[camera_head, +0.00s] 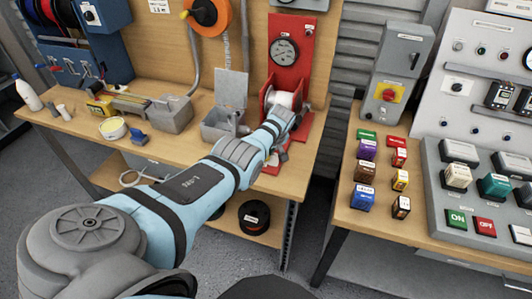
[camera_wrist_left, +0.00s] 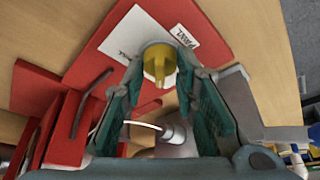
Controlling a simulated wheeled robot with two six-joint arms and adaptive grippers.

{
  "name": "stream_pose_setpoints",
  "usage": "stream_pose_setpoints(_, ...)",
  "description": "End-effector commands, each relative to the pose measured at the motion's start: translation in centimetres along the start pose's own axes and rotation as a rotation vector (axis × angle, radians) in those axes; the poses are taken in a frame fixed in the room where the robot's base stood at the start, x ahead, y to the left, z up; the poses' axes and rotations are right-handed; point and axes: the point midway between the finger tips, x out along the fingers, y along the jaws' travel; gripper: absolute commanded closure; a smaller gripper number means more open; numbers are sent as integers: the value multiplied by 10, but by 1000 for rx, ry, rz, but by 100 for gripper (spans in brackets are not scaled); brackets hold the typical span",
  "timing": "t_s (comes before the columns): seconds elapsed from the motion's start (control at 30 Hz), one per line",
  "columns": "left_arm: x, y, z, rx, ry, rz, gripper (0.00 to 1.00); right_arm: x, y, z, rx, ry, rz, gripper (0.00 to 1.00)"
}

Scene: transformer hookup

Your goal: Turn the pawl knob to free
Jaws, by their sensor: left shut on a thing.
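In the left wrist view, the yellow pawl knob (camera_wrist_left: 158,64) stands on a red plate (camera_wrist_left: 112,38) next to a white label (camera_wrist_left: 184,36). My left gripper (camera_wrist_left: 157,76) is shut on the knob, with one teal-padded finger on each side. The knob's raised grip bar shows between the fingertips. In the head view, my left arm reaches to the red winch-like stand (camera_head: 291,50) with a round gauge and a white spool (camera_head: 284,99). The knob is hidden or too small to tell there. My right gripper is not in view.
A grey open-lidded box (camera_head: 218,124) stands left of the stand. An orange reel (camera_head: 207,14) hangs on the back panel. Several small coloured blocks (camera_head: 363,197) and a grey switch box (camera_head: 398,75) are on the right bench, across a gap.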

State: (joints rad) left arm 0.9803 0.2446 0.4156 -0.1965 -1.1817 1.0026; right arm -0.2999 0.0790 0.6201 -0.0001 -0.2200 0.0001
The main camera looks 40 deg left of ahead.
Motion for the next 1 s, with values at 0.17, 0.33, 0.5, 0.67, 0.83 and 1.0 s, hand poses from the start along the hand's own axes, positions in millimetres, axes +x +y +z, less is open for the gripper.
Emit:
stream_pose_setpoints(0.17, 0, 0, 1, 0, -4, -1, 100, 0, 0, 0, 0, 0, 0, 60)
stream_pose_setpoints(0.33, 0, 0, 1, 1, -3, -1, 59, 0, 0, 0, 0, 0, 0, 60)
stream_pose_setpoints(0.5, 0, 0, 1, 1, -2, 0, 55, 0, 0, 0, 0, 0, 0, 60)
stream_pose_setpoints(0.67, 0, 0, 0, 6, -2, 2, 55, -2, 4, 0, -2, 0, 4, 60)
stream_pose_setpoints(0.83, -6, -3, -2, 131, -2, 51, 55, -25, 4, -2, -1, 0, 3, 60)
stream_pose_setpoints(1.0, -6, -5, -4, 456, 0, 189, 55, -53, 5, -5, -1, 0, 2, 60)
